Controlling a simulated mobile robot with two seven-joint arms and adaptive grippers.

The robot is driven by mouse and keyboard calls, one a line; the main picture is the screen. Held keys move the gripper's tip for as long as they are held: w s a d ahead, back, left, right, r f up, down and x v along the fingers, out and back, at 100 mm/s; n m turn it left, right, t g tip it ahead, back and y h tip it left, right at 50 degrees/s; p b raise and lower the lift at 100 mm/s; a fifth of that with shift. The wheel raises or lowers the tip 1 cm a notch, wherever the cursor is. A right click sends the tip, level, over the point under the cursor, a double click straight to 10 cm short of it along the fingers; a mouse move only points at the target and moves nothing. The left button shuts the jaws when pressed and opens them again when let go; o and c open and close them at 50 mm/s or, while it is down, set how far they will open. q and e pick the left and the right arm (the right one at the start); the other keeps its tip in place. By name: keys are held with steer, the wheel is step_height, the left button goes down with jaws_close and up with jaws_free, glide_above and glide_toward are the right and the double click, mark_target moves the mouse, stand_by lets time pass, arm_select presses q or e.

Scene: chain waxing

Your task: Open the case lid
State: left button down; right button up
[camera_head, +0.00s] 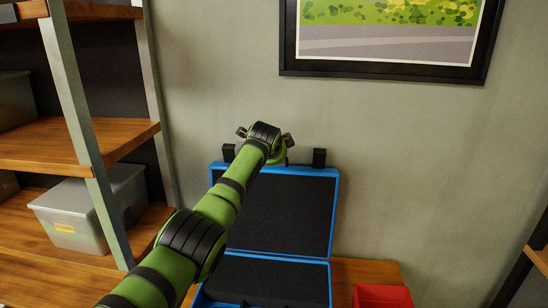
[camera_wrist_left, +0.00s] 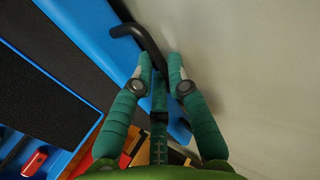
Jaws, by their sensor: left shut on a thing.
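The blue case stands open on a wooden surface. Its lid (camera_head: 290,208), lined in black, is raised upright near the wall above the black-lined base (camera_head: 270,280). The lid's blue edge also shows in the left wrist view (camera_wrist_left: 85,40). My left gripper (camera_wrist_left: 160,68) is at the lid's top edge, its two fingers shut on the black handle (camera_wrist_left: 143,42). In the head view my own arm crosses in front of the lid's left side and mostly hides the fingers. My right gripper is not in view.
A red bin (camera_head: 382,296) stands right of the case. A shelf unit (camera_head: 80,140) with a grey box (camera_head: 75,215) is at the left. The wall (camera_head: 400,170) is close behind the lid, with a framed picture (camera_head: 385,70) above.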

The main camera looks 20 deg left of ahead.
arm_select(q)
steer(key=shift+r+t, duration=0.3)
steer(key=shift+r, duration=0.4)
steer(key=c, duration=1.2)
jaws_free()
steer(key=shift+s, duration=0.2)
steer(key=shift+f, duration=0.15)
steer(key=shift+s+d+r, duration=0.2)
steer(key=shift+s+r, duration=0.2)
steer(key=shift+s, duration=0.1)
steer(key=v, duration=1)
steer(key=shift+s+r, duration=0.25)
steer(key=shift+r, duration=0.1)
